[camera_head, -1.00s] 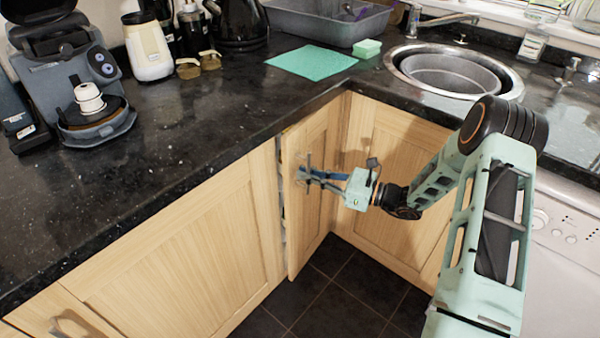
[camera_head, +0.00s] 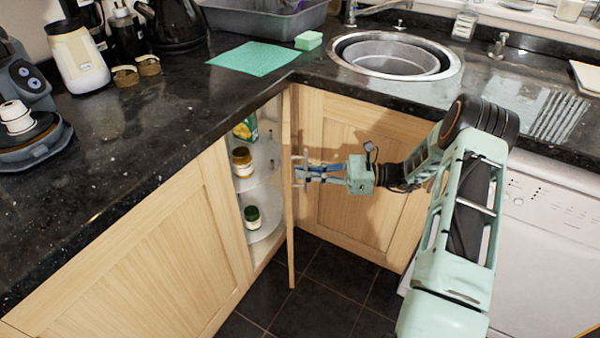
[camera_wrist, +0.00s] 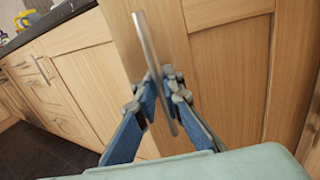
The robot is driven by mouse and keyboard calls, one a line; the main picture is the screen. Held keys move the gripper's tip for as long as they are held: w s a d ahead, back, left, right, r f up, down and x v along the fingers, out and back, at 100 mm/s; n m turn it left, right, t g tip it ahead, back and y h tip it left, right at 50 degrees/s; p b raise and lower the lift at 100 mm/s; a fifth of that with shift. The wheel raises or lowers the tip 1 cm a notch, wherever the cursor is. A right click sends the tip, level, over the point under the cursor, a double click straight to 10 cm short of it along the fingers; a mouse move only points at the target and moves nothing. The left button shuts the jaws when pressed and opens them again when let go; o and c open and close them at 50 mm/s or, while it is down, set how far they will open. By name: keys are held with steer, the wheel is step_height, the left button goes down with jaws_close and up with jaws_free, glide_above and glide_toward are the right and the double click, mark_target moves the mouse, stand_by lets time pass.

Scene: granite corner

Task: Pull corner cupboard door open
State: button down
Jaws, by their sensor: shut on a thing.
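The corner cupboard door (camera_head: 290,205) stands partly open and shows nearly edge-on in the head view. Its wooden face fills much of the wrist view (camera_wrist: 215,75). My gripper (camera_head: 300,172) is at the door's outer face, at mid-height. In the wrist view my gripper's fingers (camera_wrist: 160,92) are shut on the long metal handle (camera_wrist: 155,60), one finger on each side. Inside the open cupboard, round white shelves (camera_head: 262,172) hold jars (camera_head: 242,162) and a green packet (camera_head: 246,128). The rest of the interior is hidden behind the door.
The adjoining wooden cupboard panel (camera_head: 365,165) stands close behind my gripper, to the right. The black worktop (camera_head: 150,130) overhangs the cupboards. Dark floor tiles (camera_head: 320,290) are clear below. A white dishwasher (camera_head: 545,215) stands at the right.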

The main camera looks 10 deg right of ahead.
mark_target(305, 150)
steer(key=c, duration=2.1)
jaws_free()
step_height(305, 150, up, 10)
